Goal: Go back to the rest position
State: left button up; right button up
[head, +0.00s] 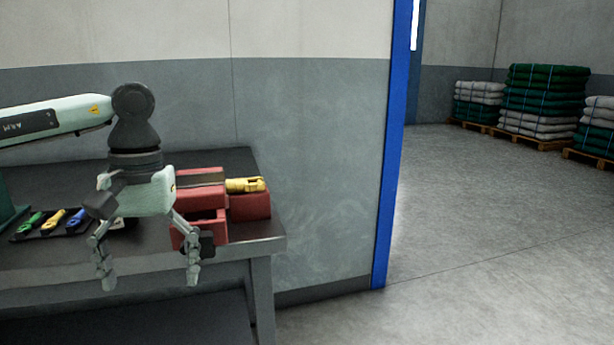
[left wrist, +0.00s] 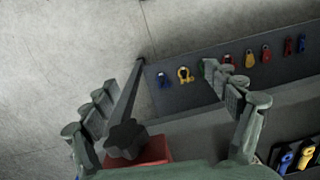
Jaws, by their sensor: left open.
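My left gripper (head: 150,280) hangs from my left arm in front of the table's front edge in the head view. Its two fingers point down, spread apart, with nothing between them. In the left wrist view, the fingers of my left gripper (left wrist: 170,130) are also wide apart. The gripper is in front of a red box (head: 205,195) and partly covers it. My right gripper does not show in either view.
The dark table (head: 235,165) holds a tray with green, yellow and blue tools (head: 55,220) and a yellow tool (head: 245,184) on the red box. A blue door frame (head: 398,140) stands right of it. Stacked net bales (head: 545,95) sit beyond open floor (head: 470,220).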

pick_arm(q)
jog(key=shift+s+d+f, duration=0.1)
jog(key=shift+d+f, duration=0.05)
jog(key=shift+f, duration=0.85)
jog(key=shift+d+f, duration=0.1)
jog(key=shift+f, duration=0.9)
